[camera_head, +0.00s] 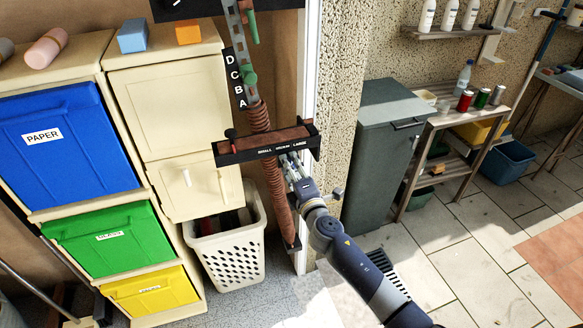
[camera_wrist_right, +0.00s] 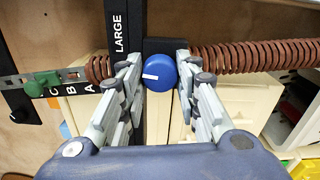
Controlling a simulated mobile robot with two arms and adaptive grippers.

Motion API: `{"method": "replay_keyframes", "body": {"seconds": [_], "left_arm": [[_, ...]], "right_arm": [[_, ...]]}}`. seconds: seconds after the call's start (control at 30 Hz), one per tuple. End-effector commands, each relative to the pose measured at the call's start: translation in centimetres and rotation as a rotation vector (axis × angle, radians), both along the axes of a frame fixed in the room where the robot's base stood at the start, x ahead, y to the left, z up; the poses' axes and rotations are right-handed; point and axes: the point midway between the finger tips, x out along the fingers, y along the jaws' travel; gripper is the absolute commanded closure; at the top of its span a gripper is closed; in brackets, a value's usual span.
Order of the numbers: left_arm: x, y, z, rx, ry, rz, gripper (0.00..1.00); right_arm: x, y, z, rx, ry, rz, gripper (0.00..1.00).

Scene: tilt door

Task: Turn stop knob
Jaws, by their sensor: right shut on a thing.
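The blue round knob (camera_wrist_right: 161,73) sits at the black bar (camera_wrist_right: 124,40) near the word LARGE in the right wrist view. A white line on its face points left. My right gripper (camera_wrist_right: 162,66) has its fingertips on both sides of the knob and is shut on it. In the head view my right gripper (camera_head: 288,166) reaches up to the right part of the black labelled panel (camera_head: 240,153) and hides the knob. My left gripper is in neither view.
A vertical rail with letters D, C, B, A carries a green handle (camera_head: 249,76). A white basket (camera_head: 226,254) stands below left. A grey cabinet (camera_head: 375,150) stands right of the arm.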

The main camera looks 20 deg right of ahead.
Motion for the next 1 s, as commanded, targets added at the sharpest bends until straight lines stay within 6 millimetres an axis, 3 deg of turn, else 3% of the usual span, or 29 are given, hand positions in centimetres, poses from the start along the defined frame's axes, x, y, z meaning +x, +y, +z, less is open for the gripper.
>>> {"method": "replay_keyframes", "body": {"seconds": [0.3,0.87,0.9,1.0], "left_arm": [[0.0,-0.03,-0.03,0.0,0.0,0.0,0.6],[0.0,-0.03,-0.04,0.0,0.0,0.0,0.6],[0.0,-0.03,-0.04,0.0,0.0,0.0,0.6],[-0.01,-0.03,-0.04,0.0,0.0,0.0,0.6]], "right_arm": [[-0.03,0.04,-0.14,-0.134,-0.003,0.001,0.94],[-0.04,0.06,-0.17,-0.166,-0.003,0.002,0.94],[-0.04,0.06,-0.18,-0.166,-0.004,0.001,0.68],[-0.03,0.05,-0.17,-0.165,-0.004,0.001,0.49]]}}
